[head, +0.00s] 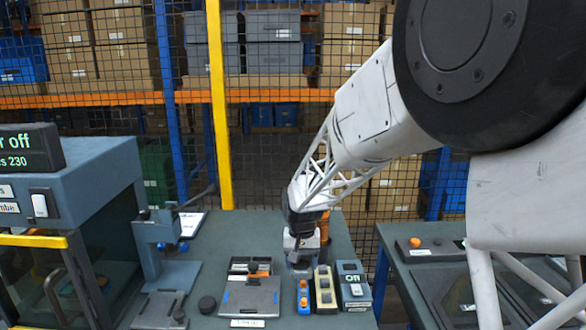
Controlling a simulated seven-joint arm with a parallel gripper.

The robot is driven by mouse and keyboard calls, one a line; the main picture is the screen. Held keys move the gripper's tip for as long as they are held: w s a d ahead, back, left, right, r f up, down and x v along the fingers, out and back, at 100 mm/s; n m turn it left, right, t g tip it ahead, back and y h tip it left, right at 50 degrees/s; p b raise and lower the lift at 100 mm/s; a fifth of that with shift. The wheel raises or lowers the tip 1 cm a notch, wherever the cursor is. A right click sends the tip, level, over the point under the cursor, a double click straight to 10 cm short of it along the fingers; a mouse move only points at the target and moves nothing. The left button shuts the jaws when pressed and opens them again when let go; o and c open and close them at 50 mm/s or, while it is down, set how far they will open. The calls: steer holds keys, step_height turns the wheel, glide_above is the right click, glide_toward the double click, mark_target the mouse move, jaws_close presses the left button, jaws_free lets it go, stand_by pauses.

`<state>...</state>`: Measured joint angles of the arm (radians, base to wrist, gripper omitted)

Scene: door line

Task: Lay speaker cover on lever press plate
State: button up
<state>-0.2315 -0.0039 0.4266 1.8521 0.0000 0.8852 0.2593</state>
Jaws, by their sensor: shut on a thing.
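The lever press (157,228) is a blue-grey stand left of centre, with its lever arm reaching up to the right. Its flat plate (172,277) lies at the foot of the column, with nothing seen on it. My gripper (300,258) points down over the bench, right of the press and just behind a row of small devices. It is shut on a small, dark thing that is mostly hidden by the fingers. I cannot tell for sure whether this is the speaker cover.
A grey box-like fixture (249,296), an orange-and-blue part (303,296), a yellow-edged block (325,290) and an "Off" switch box (353,287) stand near the gripper. A cabinet (75,200) stands left of the press.

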steer(key=w+d+r, duration=0.4)
steer(key=w+d, duration=0.4)
steer(key=w, duration=0.1)
steer(key=w+d+r, duration=0.4)
steer(key=w+d, duration=0.3)
steer(key=w, duration=0.2)
steer(key=shift+w+d, duration=0.25)
steer(key=shift+d, duration=0.1)
